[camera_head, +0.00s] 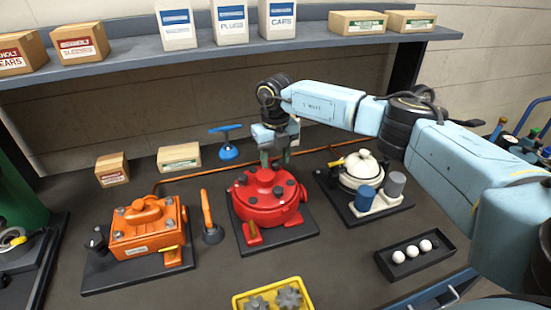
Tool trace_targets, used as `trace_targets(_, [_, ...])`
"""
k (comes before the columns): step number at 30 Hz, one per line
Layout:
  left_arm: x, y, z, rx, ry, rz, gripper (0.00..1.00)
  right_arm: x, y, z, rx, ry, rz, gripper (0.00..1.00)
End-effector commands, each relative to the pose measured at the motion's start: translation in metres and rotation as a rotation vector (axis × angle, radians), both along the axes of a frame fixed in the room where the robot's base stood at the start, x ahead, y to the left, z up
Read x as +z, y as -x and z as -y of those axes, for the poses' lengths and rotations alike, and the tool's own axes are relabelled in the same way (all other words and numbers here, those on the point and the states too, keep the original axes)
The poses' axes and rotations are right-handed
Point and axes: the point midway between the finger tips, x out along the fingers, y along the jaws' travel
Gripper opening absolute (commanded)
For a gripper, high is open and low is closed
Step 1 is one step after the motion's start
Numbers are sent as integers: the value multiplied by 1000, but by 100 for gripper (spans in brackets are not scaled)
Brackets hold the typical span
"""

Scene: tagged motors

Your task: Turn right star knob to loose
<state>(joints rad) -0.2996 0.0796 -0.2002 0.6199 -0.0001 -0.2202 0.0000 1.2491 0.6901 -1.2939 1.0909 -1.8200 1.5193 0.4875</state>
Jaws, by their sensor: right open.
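My right gripper (275,159) points down just above the back of the round red motor (262,204); its two fingers are apart. Several small dark knobs sit on the red motor's top, among them a right one (289,181), a front one (277,191) and a left one (242,179). They are too small to tell which is star-shaped. The fingers hide part of the motor's back edge, and I cannot tell whether they touch anything. My left gripper is not in view.
An orange motor (148,224) stands left and a cream motor (364,169) right, each on a dark plate. A blue-handled tool (227,150) and an orange-handled tool (208,217) stand nearby. In front are a yellow tray (244,303) of gears and a black tray (405,271) with white balls.

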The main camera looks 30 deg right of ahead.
Motion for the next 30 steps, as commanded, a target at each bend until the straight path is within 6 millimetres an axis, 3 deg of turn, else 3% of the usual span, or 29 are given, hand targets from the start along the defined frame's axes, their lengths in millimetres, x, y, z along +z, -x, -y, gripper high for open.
trace_targets(5, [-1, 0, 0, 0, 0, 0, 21, 26, -1, 0, 1, -1, 5, 47])
trace_targets(12, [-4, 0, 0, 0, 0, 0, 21, 78, -1, 0, 0, -1, 5, 47])
trace_targets(18, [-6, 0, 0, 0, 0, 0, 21, 108, 0, -1, 1, -1, 2, 47])
trace_targets(30, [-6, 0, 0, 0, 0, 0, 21, 117, 0, -1, 1, 0, -1, 47])
